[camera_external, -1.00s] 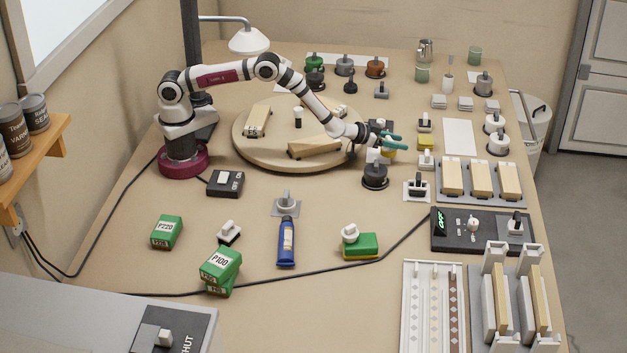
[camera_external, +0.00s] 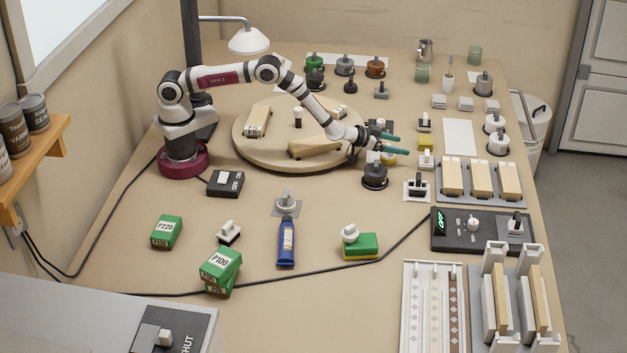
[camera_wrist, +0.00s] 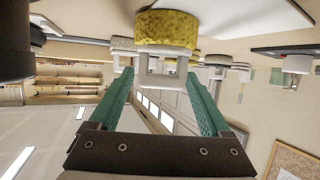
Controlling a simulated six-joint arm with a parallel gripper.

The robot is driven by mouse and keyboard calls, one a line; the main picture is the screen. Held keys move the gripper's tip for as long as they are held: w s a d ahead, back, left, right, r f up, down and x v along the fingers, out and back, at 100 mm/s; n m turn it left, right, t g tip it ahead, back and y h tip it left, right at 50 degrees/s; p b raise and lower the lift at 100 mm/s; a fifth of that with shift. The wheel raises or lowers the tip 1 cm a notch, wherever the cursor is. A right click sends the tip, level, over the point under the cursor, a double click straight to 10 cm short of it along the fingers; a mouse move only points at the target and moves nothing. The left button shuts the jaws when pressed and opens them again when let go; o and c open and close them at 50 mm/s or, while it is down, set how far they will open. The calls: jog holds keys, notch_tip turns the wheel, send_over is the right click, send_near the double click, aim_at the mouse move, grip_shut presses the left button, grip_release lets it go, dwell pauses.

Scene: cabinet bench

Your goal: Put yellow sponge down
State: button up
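In the wrist view, which looks upside down, the sponge (camera_wrist: 167,28) is a speckled yellow block with a white handle. The handle lies between the fingertips, with a gap on each side. My gripper (camera_external: 396,144) is open, its two teal fingers spread apart and pointing right. The wrist view also shows the spread fingers (camera_wrist: 163,72). The sponge's underside contact is hard to make out.
A black round-based tool (camera_external: 375,176) stands just in front of my gripper. The turntable (camera_external: 262,155) holds wooden pieces behind.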

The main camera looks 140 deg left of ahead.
jog(key=shift+r, duration=0.2)
jog(key=r+v, duration=0.1)
jog(key=v, duration=1.1)
jog(key=w+d+r+m+t+h, duration=0.1)
jog(key=w+d+r+m+h, duration=0.15)
jog(key=d, duration=0.65)
jog(key=w+d+r+m+t+h, duration=0.1)
jog(key=w+d+r+m+h, duration=0.15)
jog(key=d, duration=0.55)
jog(key=w+d+r+m+t+h, duration=0.1)
jog(key=d+r+m+h, duration=0.25)
jog(key=d, duration=0.55)
jog(key=s+d+r+m+g+h, duration=0.35)
jog(key=s+d+m, duration=0.25)
jog(key=s+d, duration=0.85)
jog(key=s+d+m+g+y, duration=0.1)
jog(key=s+m+g, duration=0.3)
jog(key=s, duration=1.1)
jog(key=shift+d+r+g, duration=0.3)
jog(key=shift+d+g, duration=0.05)
jog(key=shift+d, duration=0.05)
